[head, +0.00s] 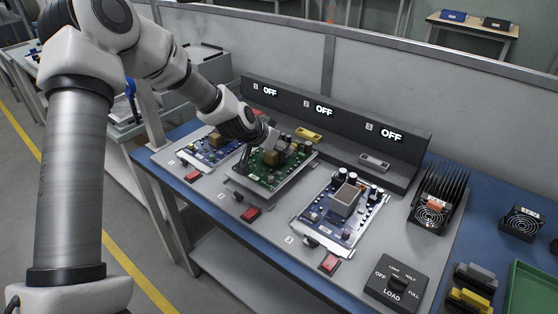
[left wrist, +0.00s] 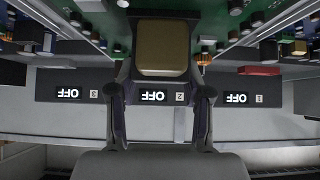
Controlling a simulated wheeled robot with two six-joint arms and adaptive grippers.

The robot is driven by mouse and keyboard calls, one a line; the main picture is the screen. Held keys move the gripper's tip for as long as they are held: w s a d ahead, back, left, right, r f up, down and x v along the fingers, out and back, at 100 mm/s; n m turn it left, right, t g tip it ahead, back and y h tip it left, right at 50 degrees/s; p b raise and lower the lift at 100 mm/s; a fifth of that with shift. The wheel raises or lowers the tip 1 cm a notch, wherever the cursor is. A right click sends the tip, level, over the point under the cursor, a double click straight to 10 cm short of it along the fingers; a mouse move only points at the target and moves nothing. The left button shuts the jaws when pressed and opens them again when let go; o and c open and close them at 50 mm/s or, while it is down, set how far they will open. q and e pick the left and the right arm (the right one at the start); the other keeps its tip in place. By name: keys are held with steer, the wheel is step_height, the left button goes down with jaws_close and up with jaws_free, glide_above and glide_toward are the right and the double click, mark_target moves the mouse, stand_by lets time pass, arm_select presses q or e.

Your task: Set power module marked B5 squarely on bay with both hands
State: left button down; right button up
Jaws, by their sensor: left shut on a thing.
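A green circuit board module (head: 268,178) is at the middle bay, under panel display 2. I cannot read a B5 mark on it. My left gripper (head: 258,148) reaches down to it and is shut on its tan block. In the left wrist view the fingers (left wrist: 161,88) sit on either side of this tan block (left wrist: 162,48), with the green board (left wrist: 105,20) around it. A pale plate edge of the bay (head: 275,198) shows along the board's front. I cannot tell whether the board rests flat or is raised. My right gripper is not in view.
Blue boards sit left (head: 212,150) and right (head: 340,210). Behind is a dark panel (head: 340,125) with three OFF displays. A black heatsink unit (head: 436,200), a load switch box (head: 396,281) and a green tray (head: 530,290) are at the right.

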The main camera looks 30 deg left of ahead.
arm_select(q)
step_height(320, 180, down, 2)
steer(key=shift+s+f+b, duration=0.15)
steer(key=shift+b, duration=0.4)
steer(key=shift+c, duration=2.4)
jaws_free()
steer(key=p+v, duration=1)
steer(key=v, duration=0.2)
steer(key=shift+d, duration=0.15)
